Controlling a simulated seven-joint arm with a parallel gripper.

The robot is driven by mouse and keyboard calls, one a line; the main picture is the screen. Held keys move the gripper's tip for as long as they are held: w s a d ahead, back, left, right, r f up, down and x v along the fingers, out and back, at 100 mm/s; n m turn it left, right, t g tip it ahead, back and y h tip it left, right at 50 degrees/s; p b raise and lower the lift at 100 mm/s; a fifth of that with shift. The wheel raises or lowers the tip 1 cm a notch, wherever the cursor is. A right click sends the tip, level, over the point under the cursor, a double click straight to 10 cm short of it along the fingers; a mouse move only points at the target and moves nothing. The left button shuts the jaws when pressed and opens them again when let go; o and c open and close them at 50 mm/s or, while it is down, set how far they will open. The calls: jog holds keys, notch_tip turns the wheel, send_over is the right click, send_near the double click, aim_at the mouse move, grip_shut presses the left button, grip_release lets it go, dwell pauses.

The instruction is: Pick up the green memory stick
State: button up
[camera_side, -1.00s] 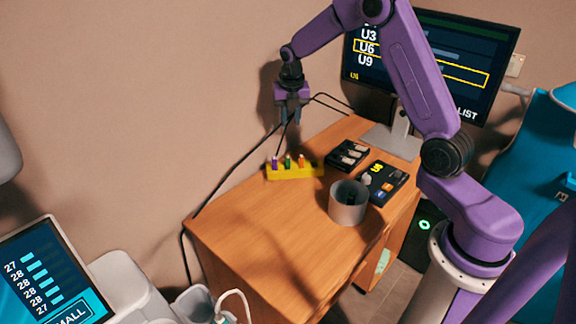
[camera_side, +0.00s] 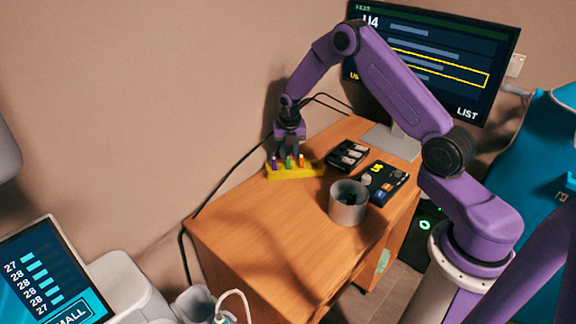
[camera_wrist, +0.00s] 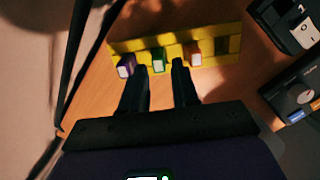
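The green memory stick (camera_side: 289,162) stands upright in a yellow holder (camera_side: 312,169), between a purple stick (camera_side: 275,163) on its left and an orange stick (camera_side: 301,161) on its right. In the wrist view the green stick (camera_wrist: 158,60) shows just ahead of my fingertips, nearly in line with the gap between them, slightly to its left. My gripper (camera_side: 288,151) is just above the holder, pointing down. In the wrist view my gripper (camera_wrist: 158,72) is open, with nothing between its fingers.
The monitor (camera_side: 440,60) stands behind. The desk's left front (camera_side: 260,240) is clear.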

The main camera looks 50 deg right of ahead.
aim_at(288, 157)
jog(key=shift+w+d+f, duration=0.1)
jog(key=shift+w+f, duration=0.05)
jog(key=shift+f, duration=0.8)
jog(key=shift+w+d+f, duration=0.1)
jog(key=shift+w+f, duration=0.05)
jog(key=shift+f, duration=0.75)
jog(key=shift+c, duration=0.3)
grip_shut()
jog(key=shift+r, duration=0.2)
